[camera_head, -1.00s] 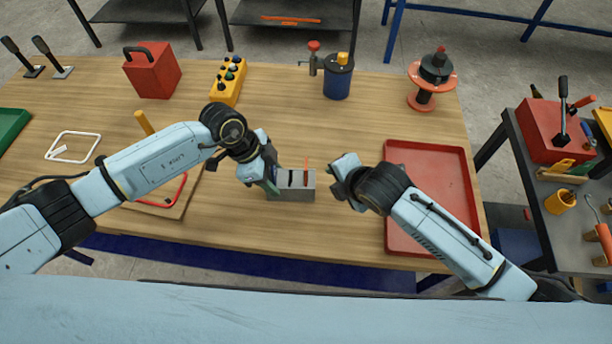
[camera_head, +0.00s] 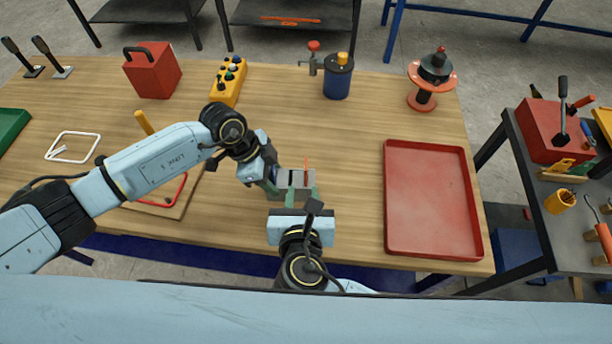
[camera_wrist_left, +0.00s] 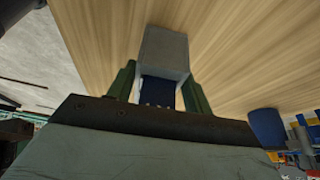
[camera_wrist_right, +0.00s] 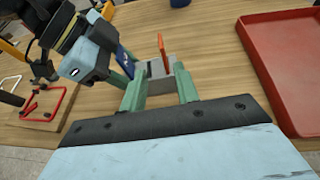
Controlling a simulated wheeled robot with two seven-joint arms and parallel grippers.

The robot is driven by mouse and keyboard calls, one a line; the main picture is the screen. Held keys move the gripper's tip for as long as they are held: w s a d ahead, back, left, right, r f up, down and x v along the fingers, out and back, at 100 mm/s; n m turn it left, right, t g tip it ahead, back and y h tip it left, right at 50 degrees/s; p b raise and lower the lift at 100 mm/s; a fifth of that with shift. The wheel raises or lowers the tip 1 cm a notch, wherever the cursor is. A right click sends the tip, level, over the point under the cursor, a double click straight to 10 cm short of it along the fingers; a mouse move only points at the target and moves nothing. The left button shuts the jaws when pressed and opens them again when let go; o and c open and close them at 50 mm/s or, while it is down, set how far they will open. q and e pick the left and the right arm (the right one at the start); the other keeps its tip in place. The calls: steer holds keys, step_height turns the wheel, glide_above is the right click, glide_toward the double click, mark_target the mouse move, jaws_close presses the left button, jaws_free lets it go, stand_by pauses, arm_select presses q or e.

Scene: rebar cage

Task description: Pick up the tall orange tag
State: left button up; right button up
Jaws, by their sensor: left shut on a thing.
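The tall orange tag (camera_head: 307,165) stands upright in a small grey slotted block (camera_head: 284,180) near the table's front edge. It also shows in the right wrist view (camera_wrist_right: 162,50). A dark slot or short piece (camera_wrist_right: 148,69) is beside it.
A red tray (camera_head: 430,200) lies to the right. A board with a red loop (camera_head: 165,195) lies left, partly behind my left arm. A blue can (camera_head: 338,80), yellow button box (camera_head: 228,82) and red spool (camera_head: 430,80) stand farther back. The middle of the table is clear.

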mark_target(306, 165)
steer(key=shift+x, duration=5.75)
steer(key=shift+s+d+f, duration=0.1)
steer(key=shift+d, duration=0.1)
steer(key=shift+c, duration=0.3)
jaws_close()
